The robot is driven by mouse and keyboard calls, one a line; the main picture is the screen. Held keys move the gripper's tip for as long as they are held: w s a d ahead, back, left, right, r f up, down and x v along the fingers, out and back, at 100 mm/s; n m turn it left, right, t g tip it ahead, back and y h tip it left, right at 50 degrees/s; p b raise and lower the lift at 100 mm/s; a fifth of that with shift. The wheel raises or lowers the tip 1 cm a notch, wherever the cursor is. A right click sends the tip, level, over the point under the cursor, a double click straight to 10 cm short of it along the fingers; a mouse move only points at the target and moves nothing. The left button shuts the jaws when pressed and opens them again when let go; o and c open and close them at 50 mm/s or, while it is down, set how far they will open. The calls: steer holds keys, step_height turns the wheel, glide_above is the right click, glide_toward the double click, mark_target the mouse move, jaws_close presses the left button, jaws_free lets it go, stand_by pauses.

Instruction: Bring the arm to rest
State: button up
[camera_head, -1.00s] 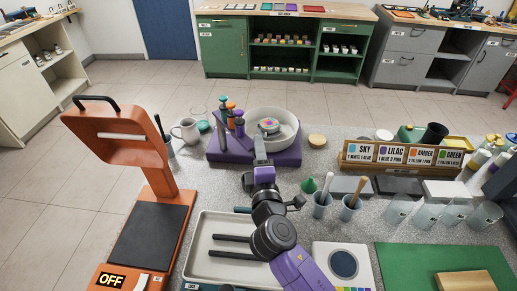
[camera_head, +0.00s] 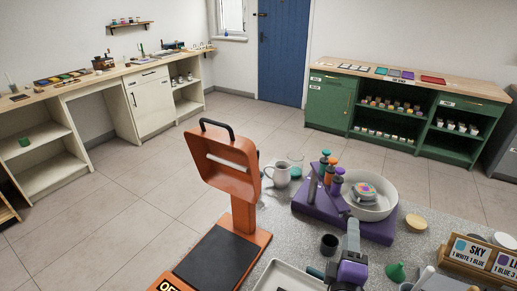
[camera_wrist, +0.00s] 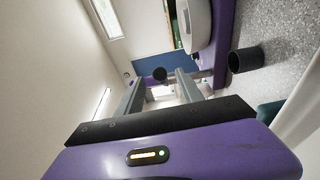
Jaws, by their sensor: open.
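My arm enters from the bottom edge of the head view. My gripper (camera_head: 352,228) points away from me, just in front of the white bowl (camera_head: 381,210) on the purple stand (camera_head: 340,221). In the wrist view, my gripper (camera_wrist: 160,84) has its two grey fingers spread apart with nothing between them. The blue door shows beyond the fingers. The bowl and stand also show at the upper right there. A dark cup (camera_head: 329,243) stands on the grey counter just left of my gripper.
An orange press-like device (camera_head: 243,218) stands left of my arm. A white mug (camera_head: 280,174) stands behind it. The floor beyond the counter is clear.

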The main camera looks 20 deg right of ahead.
steer(key=s+a+f+m+t+y, duration=0.1)
steer(key=s+a+m+t+y, duration=0.1)
steer(key=s+a+m+y, duration=0.3)
steer(key=s+a+f+t+y, duration=0.1)
steer(key=s+a+t+y, duration=0.2)
steer(key=a, duration=0.5)
steer(key=s+a+f+m+g+y, duration=0.1)
steer(key=s+m+g+y, duration=0.2)
steer(key=s, duration=1.6)
steer(key=shift+s+a+m+g+y, duration=0.3)
steer(key=shift+m+g, duration=0.2)
steer(key=shift+m, duration=0.4)
